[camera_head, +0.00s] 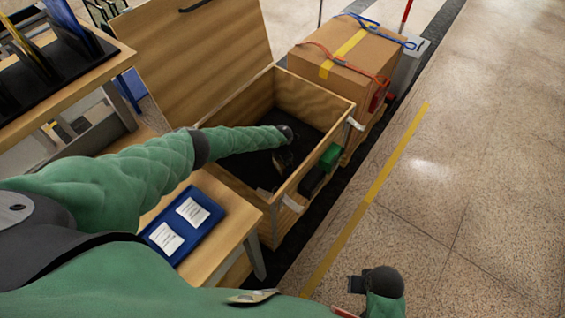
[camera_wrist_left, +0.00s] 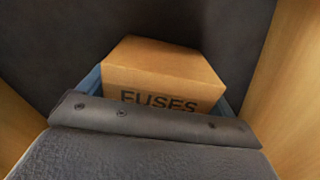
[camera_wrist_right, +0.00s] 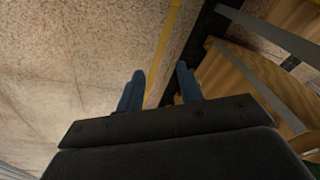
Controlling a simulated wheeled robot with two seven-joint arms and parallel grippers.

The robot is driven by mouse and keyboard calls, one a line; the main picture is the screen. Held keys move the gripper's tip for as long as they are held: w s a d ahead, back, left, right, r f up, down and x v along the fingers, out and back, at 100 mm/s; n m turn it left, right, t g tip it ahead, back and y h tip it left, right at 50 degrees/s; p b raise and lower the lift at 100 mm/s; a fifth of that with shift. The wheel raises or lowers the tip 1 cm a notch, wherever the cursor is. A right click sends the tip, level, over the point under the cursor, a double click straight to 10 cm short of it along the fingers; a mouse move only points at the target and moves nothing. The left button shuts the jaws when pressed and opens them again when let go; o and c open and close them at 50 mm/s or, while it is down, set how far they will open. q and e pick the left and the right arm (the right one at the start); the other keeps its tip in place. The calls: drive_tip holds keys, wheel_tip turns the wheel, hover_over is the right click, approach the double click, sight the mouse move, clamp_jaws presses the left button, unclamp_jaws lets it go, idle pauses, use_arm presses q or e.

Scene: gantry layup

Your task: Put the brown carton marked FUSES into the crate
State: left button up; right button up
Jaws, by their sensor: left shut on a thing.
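The brown carton marked FUSES (camera_wrist_left: 165,75) is in my left gripper (camera_wrist_left: 163,92), with a blue finger at each side of it. In the head view my left arm reaches over the side of the open wooden crate (camera_head: 232,172), and the left gripper (camera_head: 284,158) is inside it above the dark floor. The carton is mostly hidden there; I cannot tell whether it touches the floor. My right gripper (camera_wrist_right: 160,88) is open and empty, with its two blue fingers apart above the floor. Its hand shows at the bottom of the head view.
The crate's lid (camera_head: 200,50) stands raised at the back. A strapped carton (camera_head: 345,65) is beyond the crate. A blue tray (camera_head: 160,252) with white cards lies on the table at the near left. The floor right of the yellow line (camera_head: 365,205) is clear.

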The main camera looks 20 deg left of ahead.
use_arm(q)
drive_tip(key=o, duration=1)
use_arm(e)
drive_tip(key=shift+a+r, duration=0.1)
drive_tip(key=shift+r, duration=0.15)
use_arm(q)
drive_tip(key=shift+r, duration=0.15)
